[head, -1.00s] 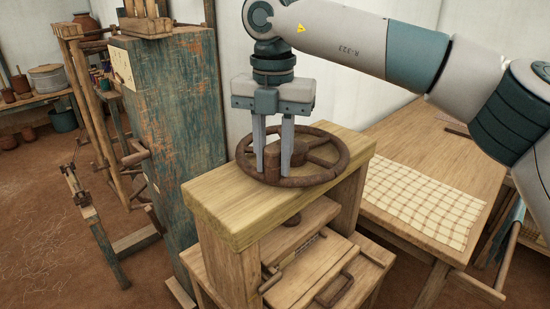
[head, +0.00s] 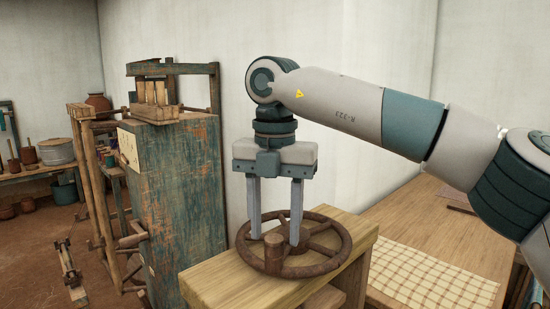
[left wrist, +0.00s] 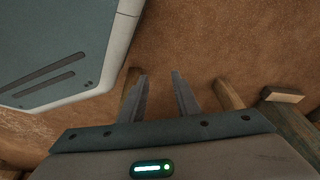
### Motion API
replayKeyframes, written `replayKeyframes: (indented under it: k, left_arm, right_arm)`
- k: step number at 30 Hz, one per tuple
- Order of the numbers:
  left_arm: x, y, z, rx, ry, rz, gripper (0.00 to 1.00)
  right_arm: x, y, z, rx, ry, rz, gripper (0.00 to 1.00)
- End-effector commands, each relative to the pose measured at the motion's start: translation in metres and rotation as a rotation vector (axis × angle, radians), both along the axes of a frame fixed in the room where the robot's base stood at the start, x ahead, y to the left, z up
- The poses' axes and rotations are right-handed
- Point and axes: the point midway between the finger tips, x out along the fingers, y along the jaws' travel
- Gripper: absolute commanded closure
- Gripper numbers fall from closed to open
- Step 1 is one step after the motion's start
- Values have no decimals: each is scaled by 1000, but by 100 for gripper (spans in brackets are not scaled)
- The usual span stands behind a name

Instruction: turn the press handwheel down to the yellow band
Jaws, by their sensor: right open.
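The press handwheel (head: 335,257) is a rusty brown spoked wheel lying flat above the press's wooden top beam (head: 228,290). I cannot tell whether either finger touches the wheel. No yellow band shows; the press below the beam is mostly out of frame. My left gripper (left wrist: 160,75) is open and empty in the left wrist view, above the brown floor.
A worn blue-green wooden cabinet (head: 180,190) stands left of the press. A table (head: 450,235) with a checked cloth (head: 430,275) stands at the right. A wooden loom frame (head: 95,190) and shelf with pots are farther left. A white wall is close behind.

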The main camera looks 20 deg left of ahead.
Motion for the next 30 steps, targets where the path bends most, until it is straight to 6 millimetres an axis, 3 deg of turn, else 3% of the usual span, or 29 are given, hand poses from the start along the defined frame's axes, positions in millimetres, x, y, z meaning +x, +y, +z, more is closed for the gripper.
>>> replayKeyframes:
  k: [16,22,30]
  left_arm:
    - [-6,3,2,1,-5,0,71]
    - [-1,-4,2,-8,-33,-7,71]
    - [10,-11,3,-16,-47,-6,71]
  right_arm:
    - [0,1,108,2,-1,0,55]
    - [0,0,126,1,0,0,55]
    - [0,0,130,2,0,1,55]
